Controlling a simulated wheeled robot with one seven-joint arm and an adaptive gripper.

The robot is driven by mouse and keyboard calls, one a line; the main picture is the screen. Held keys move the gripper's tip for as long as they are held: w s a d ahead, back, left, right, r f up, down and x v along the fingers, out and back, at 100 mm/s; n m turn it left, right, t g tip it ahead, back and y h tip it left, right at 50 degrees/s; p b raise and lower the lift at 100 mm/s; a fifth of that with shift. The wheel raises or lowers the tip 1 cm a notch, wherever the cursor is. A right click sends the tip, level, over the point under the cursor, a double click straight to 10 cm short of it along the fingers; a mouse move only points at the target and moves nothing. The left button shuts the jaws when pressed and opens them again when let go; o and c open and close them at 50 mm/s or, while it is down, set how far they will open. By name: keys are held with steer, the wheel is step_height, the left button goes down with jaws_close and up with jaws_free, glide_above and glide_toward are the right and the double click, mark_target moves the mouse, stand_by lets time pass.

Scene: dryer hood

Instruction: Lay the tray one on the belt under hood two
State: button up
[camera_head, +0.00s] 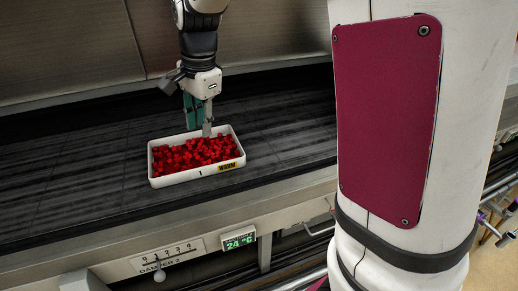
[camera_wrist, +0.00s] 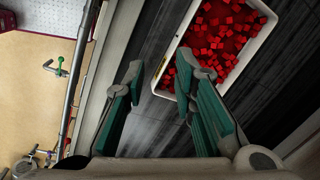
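Tray one (camera_head: 181,178) is a white rectangular tray full of small red cubes, with a "1" and a yellow "WARM" label on its front wall. It rests flat on the dark belt (camera_head: 60,180) and also shows in the wrist view (camera_wrist: 262,42). My gripper (camera_head: 201,120) is at the tray's far side, pointing down. In the wrist view my gripper (camera_wrist: 160,72) has its green-padded fingers apart, with a tray wall between them in the picture. I cannot tell whether the fingertips reach below the rim.
A "DAMPER 2" scale with a knob (camera_head: 159,275) and a green 24 °C display (camera_head: 239,240) are on the front frame. The metal hood wall (camera_head: 70,45) stands behind the belt. The belt left of the tray is clear. A rail (camera_wrist: 75,80) runs along the belt's side.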

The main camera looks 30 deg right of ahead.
steer(key=s+r+n+t, duration=0.2)
steer(key=s+n, duration=0.5)
steer(key=s, duration=0.4)
steer(key=s+d+r+n+t, duration=0.1)
steer(key=s+r+n, duration=0.3)
steer(key=s+n, duration=0.4)
steer(key=shift+s+d+r+t+h, duration=0.3)
steer(key=shift+s+r+t+h, duration=0.15)
steer(key=shift+s, duration=1.75)
